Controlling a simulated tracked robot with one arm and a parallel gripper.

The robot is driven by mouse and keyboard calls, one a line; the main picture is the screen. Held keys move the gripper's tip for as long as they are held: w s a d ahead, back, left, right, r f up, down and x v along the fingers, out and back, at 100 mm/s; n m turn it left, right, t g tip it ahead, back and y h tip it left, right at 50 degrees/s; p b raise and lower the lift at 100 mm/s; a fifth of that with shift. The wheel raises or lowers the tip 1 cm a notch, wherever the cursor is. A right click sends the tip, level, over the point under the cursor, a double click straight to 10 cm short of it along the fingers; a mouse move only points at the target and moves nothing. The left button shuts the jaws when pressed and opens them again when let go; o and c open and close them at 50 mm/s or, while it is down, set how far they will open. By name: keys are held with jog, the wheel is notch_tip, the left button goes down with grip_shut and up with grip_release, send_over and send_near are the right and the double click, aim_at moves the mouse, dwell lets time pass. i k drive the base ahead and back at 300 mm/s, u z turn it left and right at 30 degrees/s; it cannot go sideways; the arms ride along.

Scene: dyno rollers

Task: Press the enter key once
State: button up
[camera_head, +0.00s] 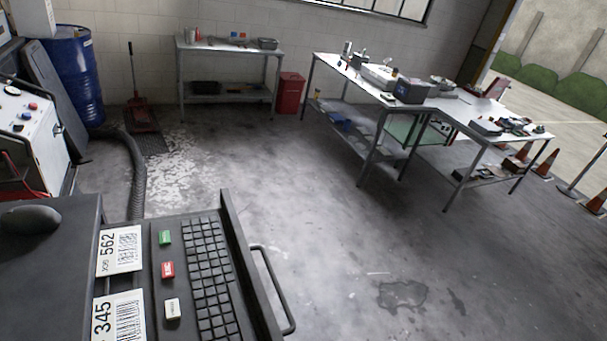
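A dark keyboard (212,280) lies in a dark tray (247,265) at the lower left, its lower end cut off by the frame. Left of its grid of dark keys stand three larger separate keys: a green one (165,237), a red one (167,270) and a white one (172,308). Their markings are too small to read, so I cannot tell which key is enter. My gripper does not show in this view.
Two labels, 562 (119,252) and 345 (119,318), lie left of the keys. A mouse (30,219) rests on the dark top. A handle (275,290) sticks out right of the tray. A hose (137,180) runs behind. The floor (330,230) on the right is open.

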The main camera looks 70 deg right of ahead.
aim_at(164, 237)
jog(key=u, duration=0.05)
jog(key=k, duration=0.35)
jog(key=u, duration=1.55)
jog(key=k, duration=1.3)
jog(key=z, duration=1.75)
jog(key=i, duration=1)
